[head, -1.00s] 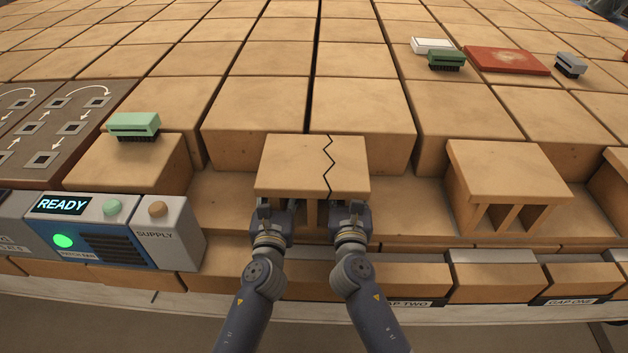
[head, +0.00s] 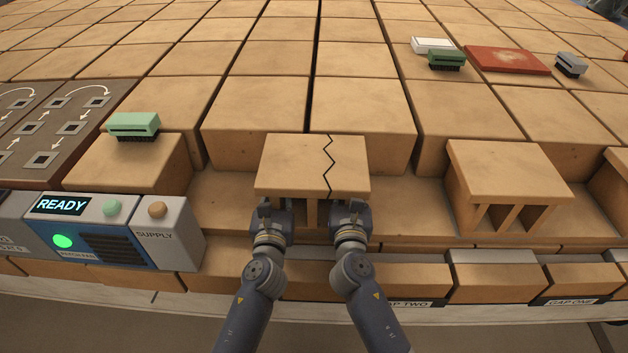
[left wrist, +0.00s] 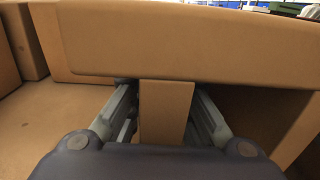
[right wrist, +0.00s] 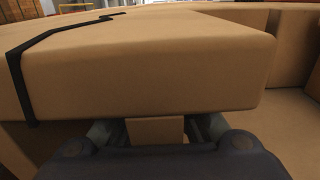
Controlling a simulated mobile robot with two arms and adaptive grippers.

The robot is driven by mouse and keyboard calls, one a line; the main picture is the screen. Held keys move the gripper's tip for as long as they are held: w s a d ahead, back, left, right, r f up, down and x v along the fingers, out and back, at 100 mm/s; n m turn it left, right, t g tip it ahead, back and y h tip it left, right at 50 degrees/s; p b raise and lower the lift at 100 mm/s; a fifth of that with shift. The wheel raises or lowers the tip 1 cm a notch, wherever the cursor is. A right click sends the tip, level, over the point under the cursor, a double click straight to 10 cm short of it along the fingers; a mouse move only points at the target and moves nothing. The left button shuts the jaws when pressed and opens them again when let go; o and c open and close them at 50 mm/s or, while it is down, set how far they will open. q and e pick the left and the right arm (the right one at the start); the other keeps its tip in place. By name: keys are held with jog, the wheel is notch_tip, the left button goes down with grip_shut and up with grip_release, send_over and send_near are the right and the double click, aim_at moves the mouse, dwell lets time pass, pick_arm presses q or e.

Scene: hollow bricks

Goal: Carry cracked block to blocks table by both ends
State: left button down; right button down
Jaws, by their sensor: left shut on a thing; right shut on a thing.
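The cracked block (head: 290,165) is a tan hollow brick with a black zigzag crack across its top, right of its middle. It sits in front of the stacked tan blocks. My left gripper (head: 272,210) is under its left part; in the left wrist view its fingers (left wrist: 165,120) are shut on an upright web below the top slab. My right gripper (head: 350,210) is under its right part; in the right wrist view its fingers (right wrist: 155,130) flank another web below the slab (right wrist: 160,65). The block's underside is mostly hidden. I cannot make out a separate blocks table.
A hollow block (head: 508,172) stands at the right. A control box (head: 100,230) reading READY stands at the left. A green brush (head: 134,125) lies on a block. Another green brush (head: 446,60), a red plate (head: 506,60) and a grey brush (head: 570,64) lie farther back.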

aim_at(278, 168)
pick_arm(q)
jog(key=shift+r, duration=0.4)
pick_arm(e)
jog(key=shift+r, duration=0.4)
